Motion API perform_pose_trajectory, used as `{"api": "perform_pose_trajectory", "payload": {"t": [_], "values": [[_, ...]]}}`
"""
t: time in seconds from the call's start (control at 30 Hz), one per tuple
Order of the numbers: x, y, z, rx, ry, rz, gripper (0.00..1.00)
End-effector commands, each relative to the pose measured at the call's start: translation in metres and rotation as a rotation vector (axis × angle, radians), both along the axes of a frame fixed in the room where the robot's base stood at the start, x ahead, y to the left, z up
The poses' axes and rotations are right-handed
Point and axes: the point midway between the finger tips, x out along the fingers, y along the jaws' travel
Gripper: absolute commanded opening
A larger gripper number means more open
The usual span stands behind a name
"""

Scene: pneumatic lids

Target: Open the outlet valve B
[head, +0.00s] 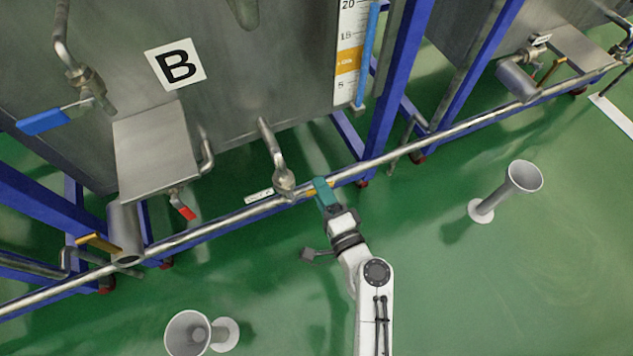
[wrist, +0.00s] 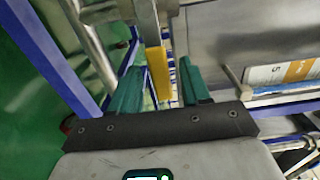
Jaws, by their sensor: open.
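The tank marked B (head: 250,80) has an outlet pipe that drops to a metal valve (head: 284,182) on the long horizontal pipe. A yellow handle (head: 312,190) shows at the valve's right side, partly hidden by my gripper. My gripper (head: 321,188) has teal fingers and is beside this handle. In the wrist view my gripper (wrist: 160,82) is open, and the yellow handle (wrist: 158,72) appears between the two fingers. I cannot tell whether either finger touches it.
A blue frame leg (head: 395,90) and a level gauge (head: 350,50) are right of the valve. The long pipe (head: 225,222) crosses the scene. A blue-handled valve (head: 42,122) and a red-tipped lever (head: 186,212) are left. Grey funnels (head: 524,176) stand on the open green floor.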

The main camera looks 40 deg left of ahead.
Motion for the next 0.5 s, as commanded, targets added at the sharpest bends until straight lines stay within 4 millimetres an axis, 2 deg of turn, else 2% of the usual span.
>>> {"api": "perform_pose_trajectory", "payload": {"t": [0.03, 0.2, 0.5], "values": [[0.003, 0.008, -0.001, 0.001, -0.001, 0.003, 0.47], [0.009, 0.024, -0.001, 0.0, 0.0, 0.002, 0.47], [0.012, 0.029, 0.0, 0.0, 0.0, 0.0, 0.47]]}}
